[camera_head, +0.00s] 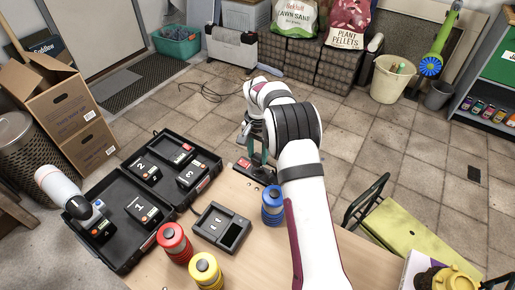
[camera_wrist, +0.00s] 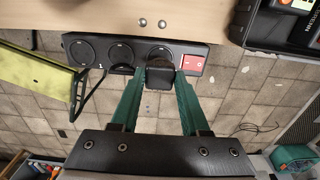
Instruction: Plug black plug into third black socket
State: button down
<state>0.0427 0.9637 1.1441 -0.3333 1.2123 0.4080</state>
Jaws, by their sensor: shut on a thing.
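A black power strip (camera_wrist: 101,66) with round black sockets and a red switch (camera_wrist: 193,65) runs along the table edge in the wrist view. The leftmost socket (camera_wrist: 82,52) and the middle socket (camera_wrist: 120,52) are empty; a "1" is printed beside the leftmost. My gripper (camera_wrist: 160,82) has green fingers shut on the black plug (camera_wrist: 160,78). The plug overlaps the lower part of the third socket (camera_wrist: 158,51), next to the switch. I cannot tell whether it is inserted. In the head view my arm and gripper hide most of the strip; its red switch (camera_head: 243,163) shows.
On the table (camera_head: 325,243) stand a charger (camera_head: 209,235) and red (camera_head: 174,243), yellow (camera_head: 205,270) and blue (camera_head: 272,208) stacks. Open black cases (camera_head: 96,252) with numbered batteries lie at left.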

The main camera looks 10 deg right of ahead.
aim_at(258, 157)
jog(key=shift+f, duration=1.4)
jog(key=shift+f, duration=0.55)
dwell(0.8)
jog(key=shift+c, duration=1.6)
grip_release()
notch_tip(258, 157, up, 16)
jog(key=shift+f, duration=0.1)
